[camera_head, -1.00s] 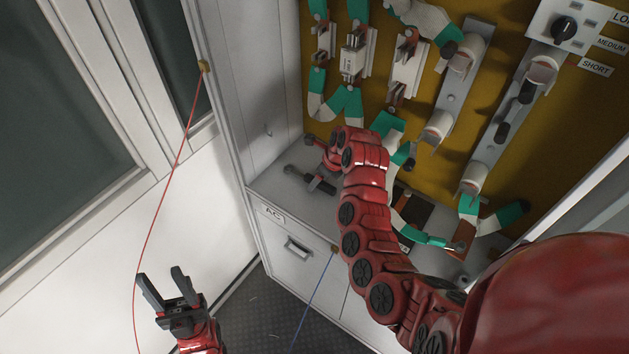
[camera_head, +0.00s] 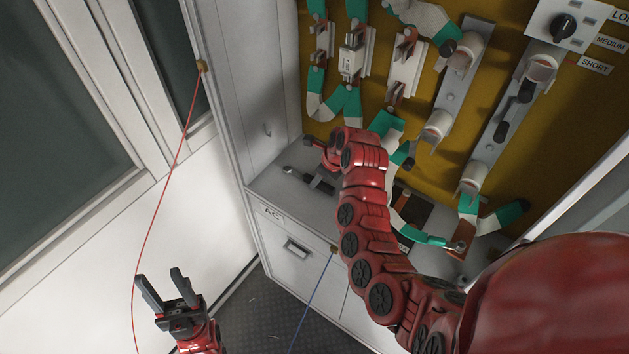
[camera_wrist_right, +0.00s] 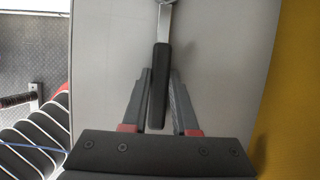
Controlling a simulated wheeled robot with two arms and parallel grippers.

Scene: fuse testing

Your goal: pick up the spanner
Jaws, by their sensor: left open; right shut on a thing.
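The spanner (camera_head: 318,184) has a black handle and a bright metal head, and it is at the left end of the cabinet's grey ledge. In the right wrist view the handle (camera_wrist_right: 159,88) runs lengthwise between the fingers, with the metal head (camera_wrist_right: 164,18) beyond the tips. My right gripper (camera_wrist_right: 160,72) is shut on the handle. In the head view my own red wrist hides most of that grip. I cannot tell whether the spanner touches the ledge. My left gripper (camera_head: 163,287) is open and empty, low at the left, well away from the spanner.
The grey ledge (camera_head: 262,186) lies below a yellow back panel (camera_head: 425,80) with fuse holders and green-and-white cables. A drawer handle (camera_head: 297,248) is below the ledge. A red cord (camera_head: 166,185) hangs left of the cabinet.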

